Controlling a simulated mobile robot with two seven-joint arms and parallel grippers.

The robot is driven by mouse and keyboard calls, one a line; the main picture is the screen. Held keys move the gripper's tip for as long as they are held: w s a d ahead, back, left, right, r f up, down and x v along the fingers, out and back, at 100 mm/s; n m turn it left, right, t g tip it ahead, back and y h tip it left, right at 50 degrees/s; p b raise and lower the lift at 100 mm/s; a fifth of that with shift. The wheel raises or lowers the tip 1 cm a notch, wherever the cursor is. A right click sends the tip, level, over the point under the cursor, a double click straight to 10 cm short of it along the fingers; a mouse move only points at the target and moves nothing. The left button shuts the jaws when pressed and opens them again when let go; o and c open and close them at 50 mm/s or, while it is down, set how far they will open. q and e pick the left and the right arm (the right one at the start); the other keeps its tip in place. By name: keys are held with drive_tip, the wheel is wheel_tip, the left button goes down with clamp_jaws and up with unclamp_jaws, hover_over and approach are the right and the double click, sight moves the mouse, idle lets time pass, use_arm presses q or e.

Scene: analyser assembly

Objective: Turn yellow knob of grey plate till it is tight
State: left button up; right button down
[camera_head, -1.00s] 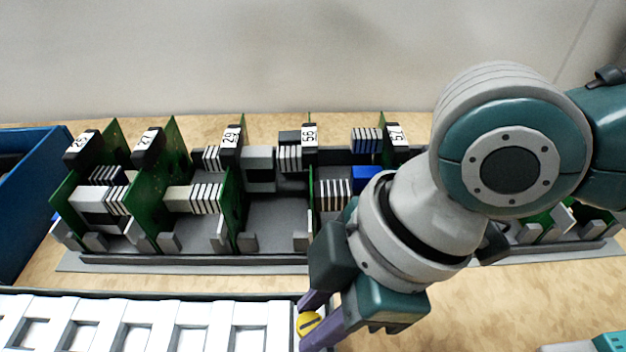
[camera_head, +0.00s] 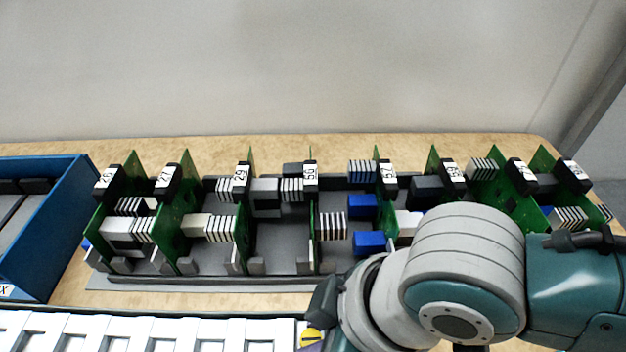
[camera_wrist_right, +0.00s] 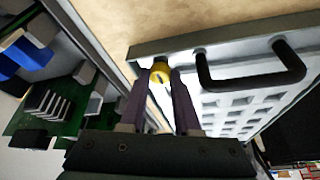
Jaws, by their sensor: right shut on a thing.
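The yellow knob (camera_head: 311,337) sits at the right end of the grey plate (camera_head: 255,322), low in the head view. In the right wrist view the knob (camera_wrist_right: 160,72) is between the purple fingertips of my right gripper (camera_wrist_right: 162,82), which is shut on it. The plate (camera_wrist_right: 240,100) also shows there, with its white slotted surface and a black handle. In the head view my right gripper (camera_head: 312,340) is partly cut off by the bottom edge. My left gripper is not in view.
Behind the plate stands a grey rack (camera_head: 200,283) with several upright green circuit boards carrying numbered black tabs. A blue bin (camera_head: 55,230) stands at the left. Bare wooden table shows at the back right, behind the rack.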

drive_tip(key=shift+r, duration=0.1)
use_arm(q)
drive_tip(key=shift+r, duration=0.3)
use_arm(e)
drive_tip(key=shift+m, duration=0.3)
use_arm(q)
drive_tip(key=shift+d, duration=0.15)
use_arm(e)
drive_tip(key=c, duration=0.9)
unclamp_jaws()
use_arm(q)
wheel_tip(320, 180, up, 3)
drive_tip(key=p, duration=0.3)
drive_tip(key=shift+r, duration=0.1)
use_arm(e)
drive_tip(key=v, duration=0.9)
drive_tip(key=shift+r, duration=0.3)
drive_tip(key=shift+s+d, duration=0.15)
